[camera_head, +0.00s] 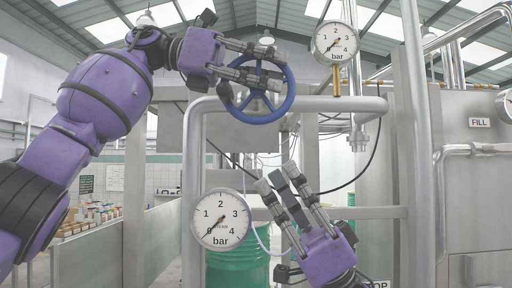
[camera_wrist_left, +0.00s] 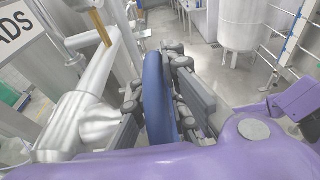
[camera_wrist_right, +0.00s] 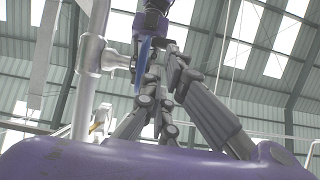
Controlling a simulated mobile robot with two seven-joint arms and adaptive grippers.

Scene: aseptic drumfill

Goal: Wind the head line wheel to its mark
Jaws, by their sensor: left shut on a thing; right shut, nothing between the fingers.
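The blue spoked handwheel (camera_head: 258,119) sits on the grey pipework at the upper middle of the head view. My left gripper (camera_head: 273,69) is shut on the upper part of its rim. The left wrist view shows the blue rim (camera_wrist_left: 154,92) between the dark fingers. My right gripper (camera_head: 277,179) is below the wheel, apart from it, pointing up, shut and empty. In the right wrist view the wheel shows edge-on as a blue strip (camera_wrist_right: 144,58) beyond the fingers. I cannot make out a mark on the wheel.
A vertical pipe (camera_head: 417,150) and a steel cabinet labelled FILL (camera_head: 479,122) are at right. A green drum (camera_head: 236,268) stands behind.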

